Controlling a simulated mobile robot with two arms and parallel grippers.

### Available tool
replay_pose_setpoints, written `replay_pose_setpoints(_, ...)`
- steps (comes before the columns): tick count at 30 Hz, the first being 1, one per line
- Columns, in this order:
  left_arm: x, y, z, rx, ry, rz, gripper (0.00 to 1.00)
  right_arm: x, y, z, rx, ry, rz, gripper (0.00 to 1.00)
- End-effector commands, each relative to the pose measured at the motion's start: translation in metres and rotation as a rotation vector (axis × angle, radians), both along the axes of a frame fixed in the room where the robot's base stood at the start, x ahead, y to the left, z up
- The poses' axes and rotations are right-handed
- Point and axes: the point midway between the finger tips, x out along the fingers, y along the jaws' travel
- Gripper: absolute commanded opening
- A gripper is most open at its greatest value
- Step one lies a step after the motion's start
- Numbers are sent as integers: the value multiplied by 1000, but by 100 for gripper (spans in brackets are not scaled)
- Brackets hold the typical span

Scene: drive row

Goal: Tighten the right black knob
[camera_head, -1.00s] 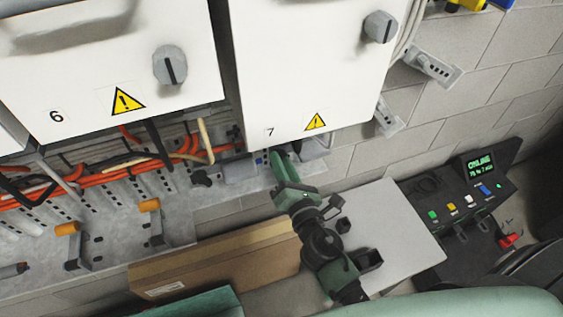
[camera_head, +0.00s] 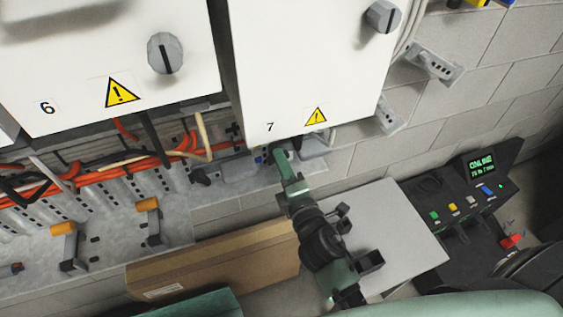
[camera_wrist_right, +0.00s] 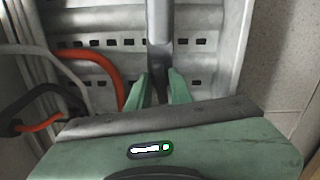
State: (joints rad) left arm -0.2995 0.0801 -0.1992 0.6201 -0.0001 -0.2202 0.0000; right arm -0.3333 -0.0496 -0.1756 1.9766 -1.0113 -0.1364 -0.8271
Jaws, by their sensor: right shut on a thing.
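My right gripper (camera_head: 279,155) reaches up to the row's lower edge beneath cabinet 7 (camera_head: 300,70). In the right wrist view its green fingers (camera_wrist_right: 159,90) are close together around a small dark piece, which I take as the right black knob; it is mostly hidden between them. A grey bar (camera_wrist_right: 160,35) runs up just beyond the fingertips. In the head view the gripper covers this knob. Another black knob (camera_head: 200,177) sticks out to the left, beside a grey box (camera_head: 239,168), with nothing touching it. My left gripper is not in view.
Orange and grey cables (camera_head: 150,160) hang left of the gripper. Orange-topped brackets (camera_head: 147,205) stand on the perforated metal at the left. A cardboard box (camera_head: 215,262) lies below. A black control panel (camera_head: 465,200) with a lit display is at the right.

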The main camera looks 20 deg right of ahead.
Motion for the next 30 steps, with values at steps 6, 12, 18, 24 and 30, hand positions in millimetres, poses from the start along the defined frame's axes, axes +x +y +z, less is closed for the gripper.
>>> replay_pose_setpoints(6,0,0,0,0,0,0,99,0,-1,0,207,6,-2,0)
replay_pose_setpoints(12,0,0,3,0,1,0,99,0,-1,0,396,12,-2,0)
replay_pose_setpoints(18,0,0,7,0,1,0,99,0,0,0,578,20,-2,0)
replay_pose_setpoints(24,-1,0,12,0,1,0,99,0,0,0,728,24,-2,0)
replay_pose_setpoints(30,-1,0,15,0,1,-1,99,0,0,-1,833,28,-1,0)
